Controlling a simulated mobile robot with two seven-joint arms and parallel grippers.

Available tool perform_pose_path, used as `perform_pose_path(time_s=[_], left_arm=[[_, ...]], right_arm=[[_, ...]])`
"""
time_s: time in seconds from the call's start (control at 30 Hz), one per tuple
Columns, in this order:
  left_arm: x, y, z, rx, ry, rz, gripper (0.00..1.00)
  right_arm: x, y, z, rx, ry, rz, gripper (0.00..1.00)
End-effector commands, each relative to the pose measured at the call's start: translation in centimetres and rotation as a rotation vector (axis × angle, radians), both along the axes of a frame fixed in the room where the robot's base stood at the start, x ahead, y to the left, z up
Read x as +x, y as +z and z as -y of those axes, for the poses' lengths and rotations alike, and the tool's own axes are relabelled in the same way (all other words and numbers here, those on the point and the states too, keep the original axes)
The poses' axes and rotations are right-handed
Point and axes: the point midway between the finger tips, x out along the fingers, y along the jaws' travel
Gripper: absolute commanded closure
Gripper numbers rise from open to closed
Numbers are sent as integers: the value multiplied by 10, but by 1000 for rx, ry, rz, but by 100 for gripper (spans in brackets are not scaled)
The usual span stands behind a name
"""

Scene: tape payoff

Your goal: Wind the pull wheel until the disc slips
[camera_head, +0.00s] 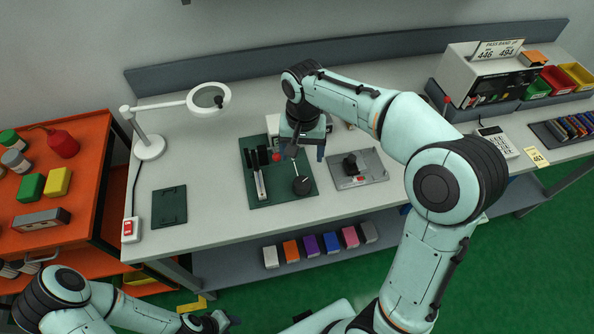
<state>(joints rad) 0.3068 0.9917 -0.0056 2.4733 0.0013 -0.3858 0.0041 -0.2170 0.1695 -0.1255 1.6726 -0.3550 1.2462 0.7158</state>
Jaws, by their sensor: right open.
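A dark green plate (262,199) lies on the bench and carries upright black parts, a pale strip and a dark round disc (302,186) near its front right. To its right, a grey plate (372,177) carries a black knob-like part (351,163). I cannot tell which round part is the pull wheel. My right gripper (302,151) points down over the back right of the green plate, fingers apart, and hides part of what is behind it. Whether it touches anything is unclear. My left gripper (212,323) is low at the bottom edge, away from the bench; its jaws are unclear.
A magnifier lamp (150,147) and an empty green plate (169,206) are at left on the bench. A grey tester with a number sign (498,49) and coloured bins (575,76) are at back right. An orange cart (87,226) stands left.

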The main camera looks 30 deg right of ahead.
Motion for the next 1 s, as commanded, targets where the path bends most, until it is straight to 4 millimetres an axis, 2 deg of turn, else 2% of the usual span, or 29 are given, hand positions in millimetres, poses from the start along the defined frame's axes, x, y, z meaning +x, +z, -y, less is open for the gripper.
perform_pose_path(time_s=[0.4,0.53,0.73,1.0], left_arm=[[-12,-12,0,1,1,-14,57],[-13,-14,0,0,0,-15,57],[-14,-15,0,0,1,-16,57],[-14,-15,0,0,1,-16,57]], right_arm=[[-2,-85,0,-2,0,-9,22],[-2,-107,0,0,1,-7,22],[-1,-124,0,-1,0,-4,22],[-1,-128,0,0,1,-2,22]])
